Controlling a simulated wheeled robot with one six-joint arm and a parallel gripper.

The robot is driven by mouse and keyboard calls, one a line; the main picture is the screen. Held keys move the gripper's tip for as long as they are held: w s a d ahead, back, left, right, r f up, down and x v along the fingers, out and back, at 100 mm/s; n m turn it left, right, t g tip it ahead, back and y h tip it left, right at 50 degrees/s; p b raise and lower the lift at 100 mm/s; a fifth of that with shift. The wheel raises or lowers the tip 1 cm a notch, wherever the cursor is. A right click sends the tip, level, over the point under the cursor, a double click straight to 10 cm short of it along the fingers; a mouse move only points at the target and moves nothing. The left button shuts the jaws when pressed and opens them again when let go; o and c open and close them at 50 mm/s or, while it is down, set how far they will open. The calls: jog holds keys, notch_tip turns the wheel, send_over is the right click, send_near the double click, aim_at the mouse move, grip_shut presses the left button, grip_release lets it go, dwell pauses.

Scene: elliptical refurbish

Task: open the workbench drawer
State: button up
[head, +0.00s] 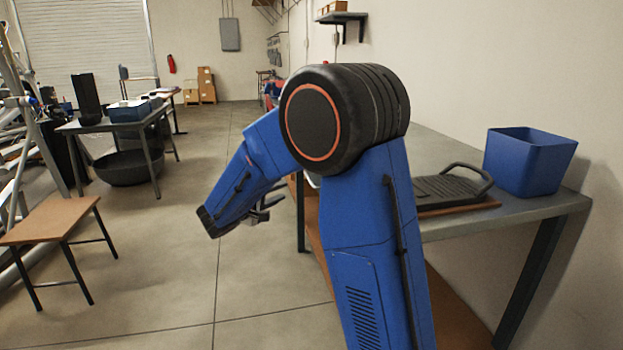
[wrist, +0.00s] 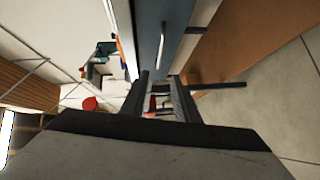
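The workbench (head: 440,145) stands along the right wall in the head view, with a grey top and dark legs. Its drawer is hidden behind my arm there. In the wrist view a blue-grey panel (wrist: 176,22), which looks like the drawer front, lies just beyond the fingers. A thin pale bar (wrist: 162,44) on it looks like a handle. I cannot tell whether the drawer is fully shut. My gripper (wrist: 158,78) is open, with a clear gap between its dark fingers and nothing in it. In the head view my gripper (head: 264,205) hangs left of the bench, partly hidden by my arm.
On the bench are a blue bin (head: 530,160) and a black ridged plate with a handle (head: 452,187). A brown lower shelf (wrist: 245,40) runs under the bench. A low brown table (head: 50,220) and a grey table (head: 125,118) stand left. The middle floor is clear.

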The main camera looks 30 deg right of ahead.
jog(key=x, duration=1.7)
jog(key=shift+s, duration=0.15)
jog(key=shift+d, duration=0.1)
grip_shut()
